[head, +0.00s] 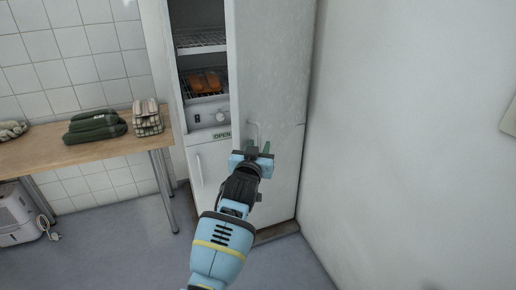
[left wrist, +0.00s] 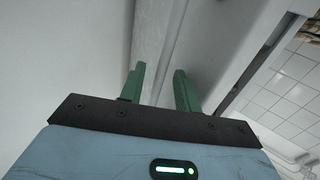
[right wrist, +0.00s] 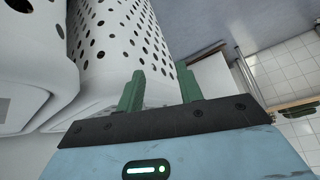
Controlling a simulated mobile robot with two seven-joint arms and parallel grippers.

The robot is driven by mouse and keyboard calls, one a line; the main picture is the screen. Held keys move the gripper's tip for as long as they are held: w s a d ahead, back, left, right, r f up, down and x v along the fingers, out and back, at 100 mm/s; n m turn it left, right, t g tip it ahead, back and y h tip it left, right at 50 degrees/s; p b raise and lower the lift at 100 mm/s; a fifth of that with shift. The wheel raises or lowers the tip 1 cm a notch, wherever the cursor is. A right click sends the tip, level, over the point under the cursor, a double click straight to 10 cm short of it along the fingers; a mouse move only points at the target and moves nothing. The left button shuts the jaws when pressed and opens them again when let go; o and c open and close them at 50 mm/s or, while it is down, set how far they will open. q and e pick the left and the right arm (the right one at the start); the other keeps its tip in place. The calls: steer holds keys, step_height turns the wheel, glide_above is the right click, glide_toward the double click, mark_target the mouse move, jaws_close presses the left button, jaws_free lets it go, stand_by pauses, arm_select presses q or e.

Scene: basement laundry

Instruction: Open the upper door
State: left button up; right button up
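The upper door (head: 272,65) of the tall white cabinet stands open, with the shelves inside showing to its left. Its bar handle (head: 253,131) is near the door's lower left. My left gripper (head: 252,150) is just below the handle in the head view; its green fingers are apart. In the left wrist view the left gripper (left wrist: 160,85) is open with nothing clearly between its fingers, close to pale surfaces. I cannot tell whether it touches the door. My right gripper (right wrist: 160,88) is open and empty; it is outside the head view.
The lower door (head: 210,168) looks shut. Brown items (head: 204,82) sit on a shelf inside. A wooden table (head: 75,152) with folded cloths (head: 95,126) stands left; a wall (head: 410,130) is close on the right. White perforated baskets (right wrist: 115,45) are near my right gripper.

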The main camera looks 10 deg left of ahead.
arm_select(q)
steer(key=shift+s+a, duration=0.1)
steer(key=shift+s, duration=0.1)
steer(key=s+p, duration=0.1)
steer(key=s, duration=0.6)
steer(key=shift+s, duration=0.3)
